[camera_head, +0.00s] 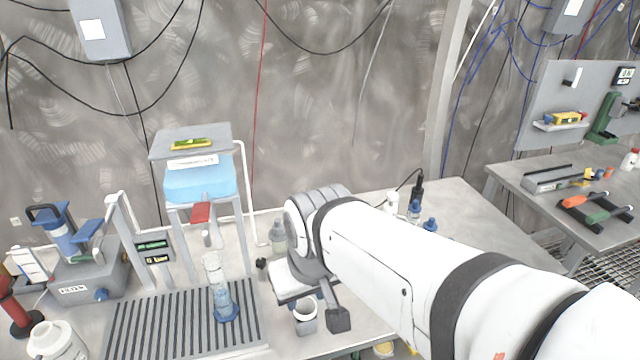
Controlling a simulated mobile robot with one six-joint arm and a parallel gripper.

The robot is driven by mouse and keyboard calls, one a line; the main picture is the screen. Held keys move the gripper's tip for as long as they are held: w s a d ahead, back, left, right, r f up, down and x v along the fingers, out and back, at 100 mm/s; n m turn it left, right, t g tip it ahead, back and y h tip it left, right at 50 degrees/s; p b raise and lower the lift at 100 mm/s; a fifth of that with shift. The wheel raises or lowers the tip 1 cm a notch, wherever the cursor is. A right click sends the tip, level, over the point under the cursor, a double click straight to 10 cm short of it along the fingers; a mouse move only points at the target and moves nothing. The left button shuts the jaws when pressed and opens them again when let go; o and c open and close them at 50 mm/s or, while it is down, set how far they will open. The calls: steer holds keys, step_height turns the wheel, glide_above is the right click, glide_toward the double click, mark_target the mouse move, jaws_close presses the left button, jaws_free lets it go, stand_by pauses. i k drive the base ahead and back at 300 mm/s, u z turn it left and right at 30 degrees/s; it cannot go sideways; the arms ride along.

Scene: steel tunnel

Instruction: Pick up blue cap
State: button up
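Small blue caps show on the table to the right of my forearm's upper edge. One blue cap (430,223) stands just above the arm. Another sits on a small clear bottle (414,212) behind it, and a bit of blue shows at the arm's edge, mostly hidden. I cannot tell which cap is the task's own. My gripper (301,292) is over the table left of these caps, with its dark fingers spread apart. I see nothing held between them. A small white-rimmed cup (306,311) shows just below it. My arm hides much of the table.
A glass cylinder with a blue base (226,312) stands on a slatted grey rack (150,335) to the left. A stand with a blue tank (200,180) rises behind. A clear bottle (278,236) is close to my wrist. The table's right part (470,215) is clear.

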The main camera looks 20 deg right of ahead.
mark_target(414, 207)
steer(key=u, duration=1.5)
steer(key=k, duration=1.8)
steer(key=z, duration=1.7)
steer(key=i, duration=1.65)
steer(key=z, duration=0.1)
